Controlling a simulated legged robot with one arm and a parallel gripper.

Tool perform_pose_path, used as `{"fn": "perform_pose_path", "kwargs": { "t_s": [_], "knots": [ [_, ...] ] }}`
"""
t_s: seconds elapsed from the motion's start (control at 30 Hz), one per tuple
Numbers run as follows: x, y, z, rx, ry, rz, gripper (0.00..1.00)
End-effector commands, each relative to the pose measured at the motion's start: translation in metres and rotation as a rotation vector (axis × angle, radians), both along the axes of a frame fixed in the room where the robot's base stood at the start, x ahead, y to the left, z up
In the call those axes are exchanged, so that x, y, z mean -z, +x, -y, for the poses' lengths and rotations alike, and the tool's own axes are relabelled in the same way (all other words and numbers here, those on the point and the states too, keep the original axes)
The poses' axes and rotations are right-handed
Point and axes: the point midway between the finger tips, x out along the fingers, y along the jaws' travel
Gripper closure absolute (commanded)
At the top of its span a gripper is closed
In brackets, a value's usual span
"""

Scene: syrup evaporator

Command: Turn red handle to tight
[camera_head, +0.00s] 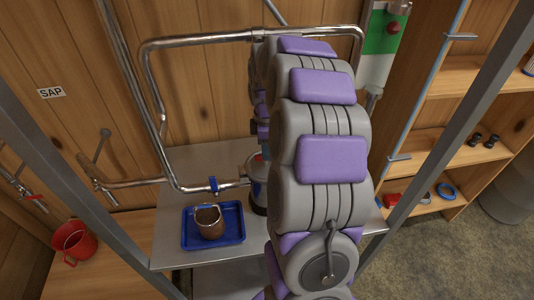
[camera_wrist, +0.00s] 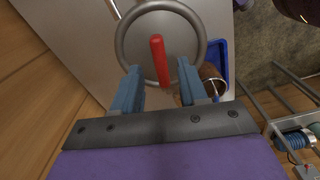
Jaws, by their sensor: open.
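The red handle (camera_wrist: 159,60) is a bar on top of a round grey metal lid (camera_wrist: 186,29) in the wrist view. My gripper (camera_wrist: 160,72) is open. Its two blue fingers stand on either side of the red handle, with visible gaps. I cannot tell whether the fingertips are level with the handle or above it. In the head view, a metal vessel (camera_head: 257,186) is partly hidden behind my arm, on the metal table. The gripper is mostly hidden there.
A blue tray (camera_head: 235,240) with a brown jug (camera_head: 209,222) stands left of the vessel. A metal pipe with a blue valve handle (camera_head: 213,184) runs to the vessel. A red bucket (camera_head: 72,243) and a wall valve with a small red lever (camera_head: 36,197) are at the left.

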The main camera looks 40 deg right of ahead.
Motion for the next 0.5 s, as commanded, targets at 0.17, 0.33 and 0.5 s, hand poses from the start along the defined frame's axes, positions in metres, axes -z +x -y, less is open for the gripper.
{"fn": "perform_pose_path", "kwargs": {
  "t_s": [0.17, 0.33, 0.5],
  "knots": [
    [0.020, 0.000, 0.001, -0.001, 0.001, -0.001, 0.57],
    [0.025, 0.000, 0.002, -0.001, 0.001, -0.001, 0.57],
    [0.025, 0.000, 0.002, -0.001, 0.001, -0.001, 0.57]
  ]
}}
